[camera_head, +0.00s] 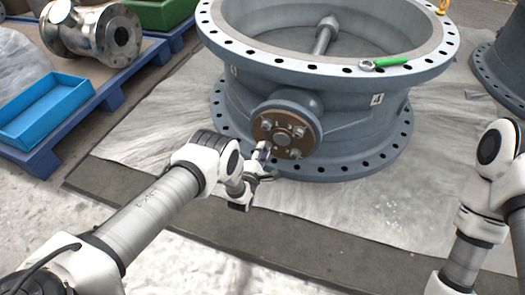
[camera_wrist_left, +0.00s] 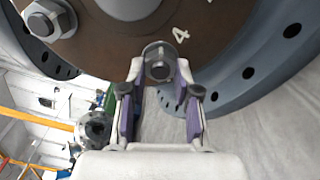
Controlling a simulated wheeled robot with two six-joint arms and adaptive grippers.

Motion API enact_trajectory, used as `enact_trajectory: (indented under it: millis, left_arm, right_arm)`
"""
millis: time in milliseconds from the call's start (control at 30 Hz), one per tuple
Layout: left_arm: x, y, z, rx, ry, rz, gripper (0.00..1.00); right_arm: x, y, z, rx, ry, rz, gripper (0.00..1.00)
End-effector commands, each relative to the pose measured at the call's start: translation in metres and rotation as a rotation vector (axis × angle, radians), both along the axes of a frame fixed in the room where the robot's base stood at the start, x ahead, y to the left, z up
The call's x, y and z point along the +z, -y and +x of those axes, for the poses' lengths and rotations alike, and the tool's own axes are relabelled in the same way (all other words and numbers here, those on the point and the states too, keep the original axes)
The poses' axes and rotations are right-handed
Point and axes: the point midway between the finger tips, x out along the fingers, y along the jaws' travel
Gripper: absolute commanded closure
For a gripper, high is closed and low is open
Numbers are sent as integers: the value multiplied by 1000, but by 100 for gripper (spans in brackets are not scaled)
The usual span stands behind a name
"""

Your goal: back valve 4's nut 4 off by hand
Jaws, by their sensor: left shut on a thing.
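Valve 4 (camera_head: 320,95) is a large grey-blue flanged ring body, marked 4 on its side. A round brown plate (camera_head: 284,120) with several nuts faces me on its front. In the left wrist view, nut 4 (camera_wrist_left: 159,63) sits on the brown plate (camera_wrist_left: 110,40) beside the painted 4. My left gripper (camera_wrist_left: 159,72) is shut on this nut, one fingertip on each side. In the head view my left gripper (camera_head: 262,160) is at the plate's lower left and hides part of it. My right arm stands at the right; its gripper is out of the picture.
A wrench with a green handle (camera_head: 390,61) lies on the top flange. Another nut (camera_wrist_left: 48,19) is near in the wrist view. At left, a blue tray (camera_head: 42,108) and a metal valve (camera_head: 95,35) rest on a pallet. Another flanged body (camera_head: 508,65) stands at right.

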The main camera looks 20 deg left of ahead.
Motion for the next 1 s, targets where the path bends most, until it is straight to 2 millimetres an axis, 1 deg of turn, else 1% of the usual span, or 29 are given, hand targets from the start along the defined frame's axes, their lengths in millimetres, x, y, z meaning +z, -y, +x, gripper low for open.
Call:
enact_trajectory:
  millis: [200, 500, 700, 1000]
  left_arm:
    - [0, 1, 0, -1, -6, -193, 100]
    - [-1, 1, 0, -1, -13, -393, 100]
    - [-2, 2, 0, -1, -15, -461, 100]
    - [-2, 2, 0, -1, -16, -486, 100]
  right_arm:
    - [1, 0, 0, 0, 0, 0, 60]
    - [2, 0, 0, 0, 0, 0, 60]
    - [3, 0, 0, 0, 0, 0, 60]
    - [3, 0, 0, 0, 0, 0, 60]
